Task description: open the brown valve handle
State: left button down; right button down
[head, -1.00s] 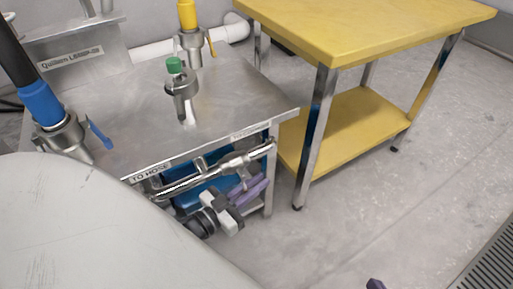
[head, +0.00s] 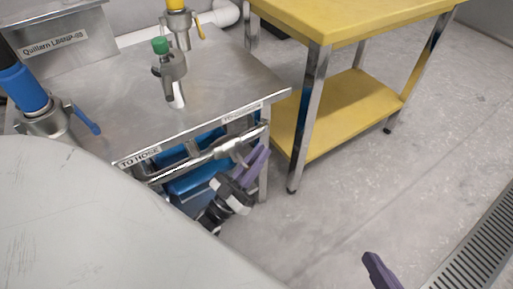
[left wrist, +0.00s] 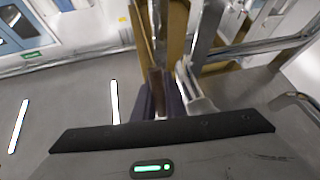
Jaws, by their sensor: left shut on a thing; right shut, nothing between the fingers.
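My left gripper (head: 257,165) is beside the metal pipe fitting (head: 228,148) under the front right edge of the steel table. Its purple fingers point up and to the right. In the left wrist view my left gripper (left wrist: 158,102) is shut on a narrow brown strip (left wrist: 157,80), which looks like the brown valve handle. A metal fitting (left wrist: 192,88) is just to its right. The handle cannot be made out in the head view. My right gripper (head: 380,270) shows only its purple tip at the bottom, away from the table, shut and empty.
The steel table (head: 215,75) carries a blue-handled valve (head: 82,118), a green-capped fitting (head: 165,62) and an orange-handled valve (head: 185,25). A blue container (head: 195,180) is below. A yellow table (head: 350,20) stands right. A floor grate (head: 480,245) is at lower right.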

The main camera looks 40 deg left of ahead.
pick_arm(q)
jog(key=shift+r+t, duration=0.1)
jog(key=shift+t, duration=0.2)
jog(key=c, duration=1.8)
grip_release()
jog(key=v, duration=1)
